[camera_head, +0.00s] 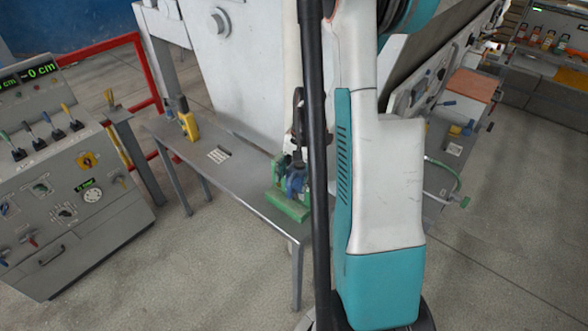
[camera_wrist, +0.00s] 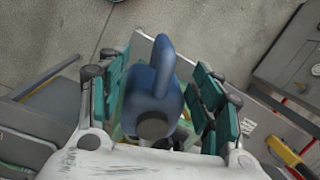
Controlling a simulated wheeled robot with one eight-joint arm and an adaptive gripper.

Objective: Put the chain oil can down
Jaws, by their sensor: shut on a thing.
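The chain oil can (camera_wrist: 155,92) is blue with a raised handle and a dark round cap. In the wrist view it sits between the green finger pads of my gripper (camera_wrist: 158,100), which is shut on it. In the head view the blue can (camera_head: 295,183) shows low over the near right end of a narrow grey metal table (camera_head: 244,172), partly hidden by my arm. A green piece (camera_head: 288,206) shows just below it at the table's edge. I cannot tell whether the can touches what is under it.
A yellow tool or can (camera_head: 189,124) stands at the table's far left end. A white marked patch (camera_head: 218,156) lies mid-table, with bare top around it. A control console (camera_head: 70,190) stands left, before a red rail (camera_head: 150,75). Machine panels (camera_head: 450,110) stand right.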

